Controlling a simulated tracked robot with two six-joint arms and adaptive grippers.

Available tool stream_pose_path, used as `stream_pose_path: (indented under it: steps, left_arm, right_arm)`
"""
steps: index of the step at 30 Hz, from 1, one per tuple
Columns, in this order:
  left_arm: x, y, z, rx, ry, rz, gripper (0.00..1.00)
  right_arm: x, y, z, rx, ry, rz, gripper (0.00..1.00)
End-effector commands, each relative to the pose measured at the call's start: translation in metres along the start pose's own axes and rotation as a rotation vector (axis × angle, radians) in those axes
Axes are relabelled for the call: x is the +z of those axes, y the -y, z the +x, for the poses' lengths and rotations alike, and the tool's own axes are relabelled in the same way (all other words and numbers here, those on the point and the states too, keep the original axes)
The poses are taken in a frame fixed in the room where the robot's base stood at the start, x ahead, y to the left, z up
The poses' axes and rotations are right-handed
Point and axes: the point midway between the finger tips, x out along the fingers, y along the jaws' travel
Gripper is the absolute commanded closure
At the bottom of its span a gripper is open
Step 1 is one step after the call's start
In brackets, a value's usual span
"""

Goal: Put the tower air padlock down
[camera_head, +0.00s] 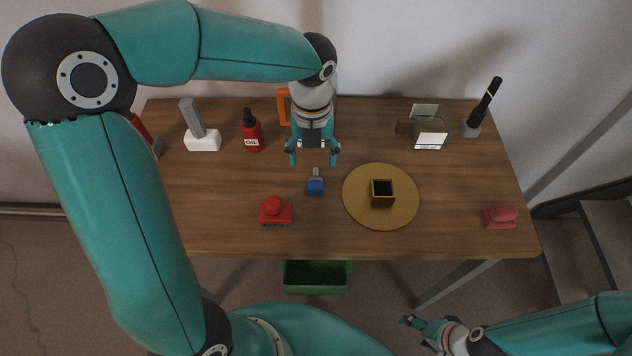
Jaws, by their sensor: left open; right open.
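A small blue padlock (315,187) with a grey shackle lies on the wooden table, a little left of the round mat. I take it to be the tower air padlock, but no label is readable. My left gripper (313,160) is open and empty, pointing down just behind the padlock, with its fingers apart from it. My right gripper (407,321) is low in front of the table, away from everything on it, and is open and empty.
A round tan mat (357,208) bears a small dark-topped box (382,193). Red objects (275,212) and (500,217) stand near the front. A red oil bottle (252,135), a grey-handled white block (202,140) and a sign (431,140) stand behind. A green bin (315,278) is below the front edge.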

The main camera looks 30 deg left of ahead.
Motion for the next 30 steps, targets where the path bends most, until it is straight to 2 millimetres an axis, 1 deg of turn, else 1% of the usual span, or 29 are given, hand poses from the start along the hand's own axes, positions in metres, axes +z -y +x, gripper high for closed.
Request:
stream_pose_path:
  steps: [1, 4, 6, 11, 14, 21, 24, 30]
  left_arm:
    - [-0.001, -0.001, 0.012, 0.003, -0.005, 0.001, 0.31]
    - [-0.001, 0.0, 0.027, 0.002, -0.003, 0.0, 0.31]
    - [0.0, 0.0, 0.034, 0.001, -0.002, -0.001, 0.31]
    - [-0.001, 0.0, 0.042, 0.0, -0.001, 0.0, 0.31]
    - [-0.001, 0.002, 0.05, 0.002, -0.003, 0.001, 0.31]
    - [-0.003, 0.005, 0.084, 0.001, -0.003, 0.0, 0.31]
    - [-0.003, 0.005, 0.091, 0.0, -0.002, -0.001, 0.31]
    - [-0.002, 0.006, 0.092, -0.002, 0.0, -0.001, 0.31]
  right_arm:
    - [0.0, 0.0, 0.0, 0.0, 0.0, 0.0, 0.32]
    - [0.0, 0.0, 0.001, 0.0, 0.0, 0.0, 0.32]
    - [0.0, 0.0, 0.001, 0.0, 0.0, 0.0, 0.32]
    - [0.0, 0.0, 0.0, 0.0, 0.0, 0.0, 0.32]
    - [0.0, 0.001, -0.001, 0.0, 0.0, 0.0, 0.32]
    - [0.0, 0.001, -0.004, 0.0, 0.0, 0.0, 0.32]
    - [0.0, 0.001, -0.004, 0.0, 0.0, 0.0, 0.32]
    - [0.0, 0.001, -0.004, 0.0, 0.0, 0.0, 0.32]
